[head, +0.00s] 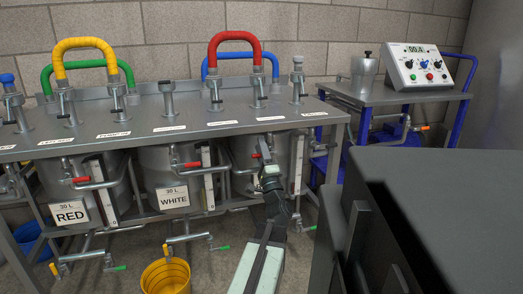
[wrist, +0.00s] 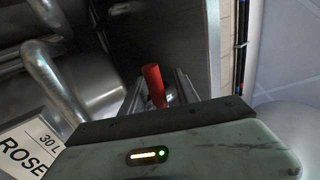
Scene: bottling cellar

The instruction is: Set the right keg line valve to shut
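The right keg (head: 243,150) stands under the bench, third from the left. Its label, reading ROSE (wrist: 25,150), shows in the wrist view beside a bent steel pipe (wrist: 50,75). The right keg line valve's red handle (wrist: 153,86) shows in the wrist view, between the two fingers of my gripper (wrist: 160,88). The fingers look apart, one on each side of the handle; whether either touches it I cannot tell.
The left keg reads RED (head: 70,213) and the middle keg WHITE (head: 172,198); each has a red-handled valve. The bench top (head: 150,129) overhangs the kegs. A yellow bucket (head: 167,277) stands on the floor. A trolley with a control box (head: 418,68) is at the right.

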